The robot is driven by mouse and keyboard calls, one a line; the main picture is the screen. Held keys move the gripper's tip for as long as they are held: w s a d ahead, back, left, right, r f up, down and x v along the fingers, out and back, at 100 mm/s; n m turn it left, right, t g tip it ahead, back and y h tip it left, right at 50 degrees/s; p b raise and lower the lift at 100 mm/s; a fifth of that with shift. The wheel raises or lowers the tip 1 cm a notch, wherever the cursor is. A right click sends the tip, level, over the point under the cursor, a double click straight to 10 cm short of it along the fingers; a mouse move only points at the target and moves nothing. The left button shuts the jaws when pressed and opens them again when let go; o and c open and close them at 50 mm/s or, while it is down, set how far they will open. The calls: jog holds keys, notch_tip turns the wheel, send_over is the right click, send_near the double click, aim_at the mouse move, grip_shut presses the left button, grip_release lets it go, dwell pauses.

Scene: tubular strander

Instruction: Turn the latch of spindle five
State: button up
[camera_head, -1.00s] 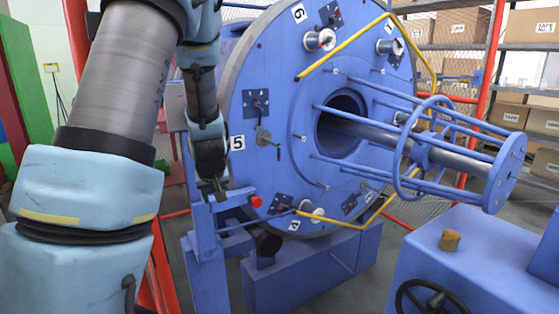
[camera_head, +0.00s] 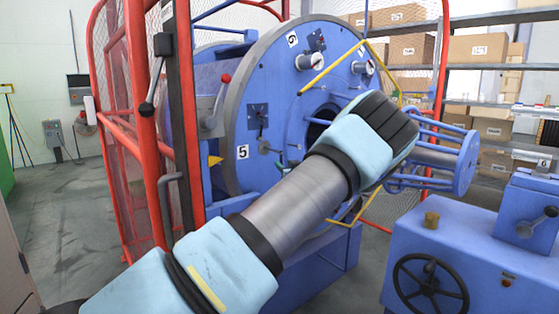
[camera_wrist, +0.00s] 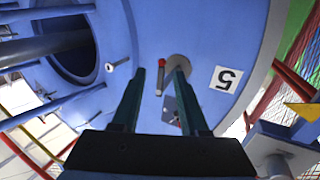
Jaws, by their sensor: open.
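The blue drum face carries the label 5 (camera_head: 242,152), which shows upside down in the wrist view (camera_wrist: 226,79). Beside it is the latch of spindle five, a grey disc (camera_head: 264,146) with a small lever. In the wrist view the disc (camera_wrist: 178,63) and the lever (camera_wrist: 160,80) with its red tip lie in the gap between my fingertips. My gripper (camera_wrist: 160,72) is open, with one finger on each side of the lever in the picture. I cannot tell how deep the lever sits between them, and no touch is clear. My arm hides the gripper in the head view.
A red guard frame (camera_head: 139,90) and a lever with a red knob (camera_head: 218,98) stand left of the drum. A yellow bar (camera_head: 330,68) crosses the drum face. A blue cabinet with a black handwheel (camera_head: 430,285) stands at the front right.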

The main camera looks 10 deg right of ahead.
jog(key=w+p, duration=0.1)
jog(key=w, duration=0.5)
jog(key=shift+w+a, duration=0.25)
jog(key=shift+w, duration=0.1)
grip_shut()
